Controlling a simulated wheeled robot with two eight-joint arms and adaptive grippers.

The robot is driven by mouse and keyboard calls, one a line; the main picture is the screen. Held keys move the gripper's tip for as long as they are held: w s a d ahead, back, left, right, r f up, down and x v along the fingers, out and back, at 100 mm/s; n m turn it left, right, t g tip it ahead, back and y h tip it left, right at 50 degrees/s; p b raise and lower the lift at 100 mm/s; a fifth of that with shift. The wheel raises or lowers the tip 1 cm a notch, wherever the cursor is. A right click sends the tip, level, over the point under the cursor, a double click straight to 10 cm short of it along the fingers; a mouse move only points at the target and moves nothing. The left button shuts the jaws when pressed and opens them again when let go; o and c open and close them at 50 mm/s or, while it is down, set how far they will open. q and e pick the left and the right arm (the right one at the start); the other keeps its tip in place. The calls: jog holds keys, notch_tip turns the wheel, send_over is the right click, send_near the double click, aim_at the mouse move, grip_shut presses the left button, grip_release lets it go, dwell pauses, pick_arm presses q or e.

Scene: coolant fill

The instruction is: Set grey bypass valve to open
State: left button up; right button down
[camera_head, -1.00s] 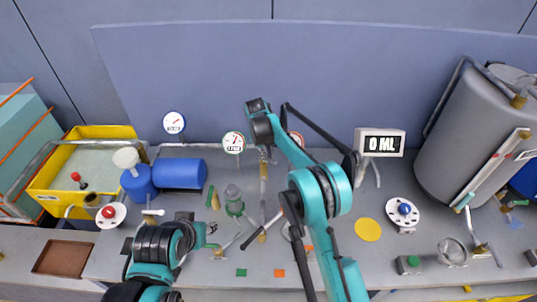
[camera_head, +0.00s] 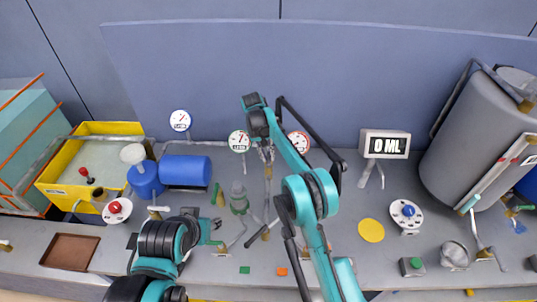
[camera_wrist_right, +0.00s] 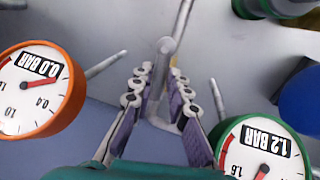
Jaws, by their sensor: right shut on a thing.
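The grey bypass valve's lever (camera_wrist_right: 166,48) shows in the right wrist view as a grey bar with a rounded end, between the fingers of my right gripper (camera_wrist_right: 163,78). The gripper is shut on it. In the head view my right gripper (camera_head: 266,153) is small, at the pipework between the green-rimmed gauge (camera_head: 239,141) and the red-orange-rimmed gauge (camera_head: 300,141). The valve's body and lever angle are unclear there.
In the wrist view an orange gauge (camera_wrist_right: 38,90) reads 0.0 BAR and a green gauge (camera_wrist_right: 262,150) reads 1.2 BAR, on either side of the fingers. A display (camera_head: 385,144) reads 0 ML. A yellow tray (camera_head: 52,190) and grey tank (camera_head: 470,150) stand at the sides.

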jog(key=shift+m, duration=0.3)
dwell(0.4)
jog(key=c, duration=1.5)
grip_release()
jog(key=shift+a, duration=0.1)
jog(key=shift+o, duration=0.2)
jog(key=shift+r, duration=0.15)
notch_tip(320, 180, up, 7)
jog(key=a, duration=0.1)
jog(key=shift+a, duration=0.2)
jog(key=shift+r, duration=0.1)
